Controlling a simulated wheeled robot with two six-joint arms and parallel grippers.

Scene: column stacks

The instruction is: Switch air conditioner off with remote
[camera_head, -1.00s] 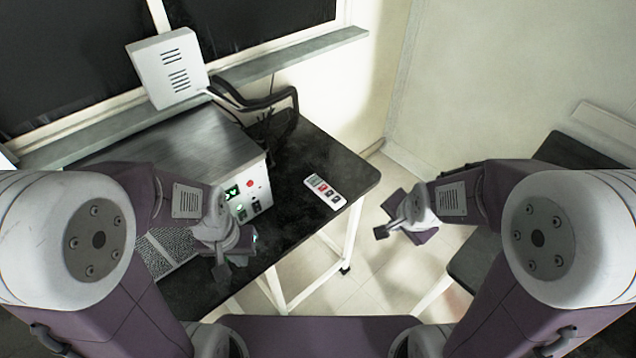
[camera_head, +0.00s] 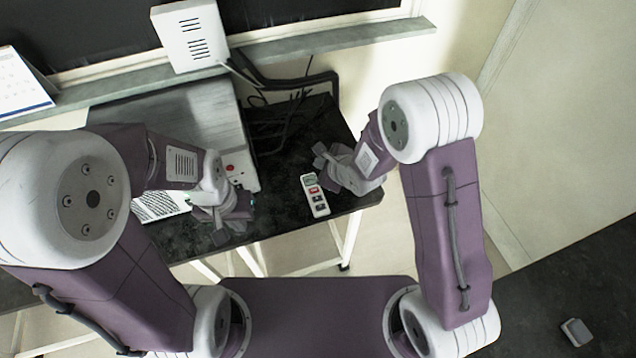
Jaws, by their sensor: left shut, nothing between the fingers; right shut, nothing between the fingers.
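The remote (camera_head: 315,196), white with red and dark buttons, lies on the black table (camera_head: 285,222) near its front right edge. My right gripper (camera_head: 318,155) is shut and empty, just behind and to the right of the remote, apart from it in the picture. My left gripper (camera_head: 219,234) is shut and empty in front of the grey metal box. No air conditioner can be clearly made out; a white slotted unit (camera_head: 189,36) on an arm stands at the window.
The grey metal box (camera_head: 185,125) with a red button fills the table's left part. Black cables (camera_head: 285,110) lie behind the remote. A calendar (camera_head: 20,85) stands on the sill. Another dark surface (camera_head: 540,300) at the lower right holds a small grey object (camera_head: 576,332).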

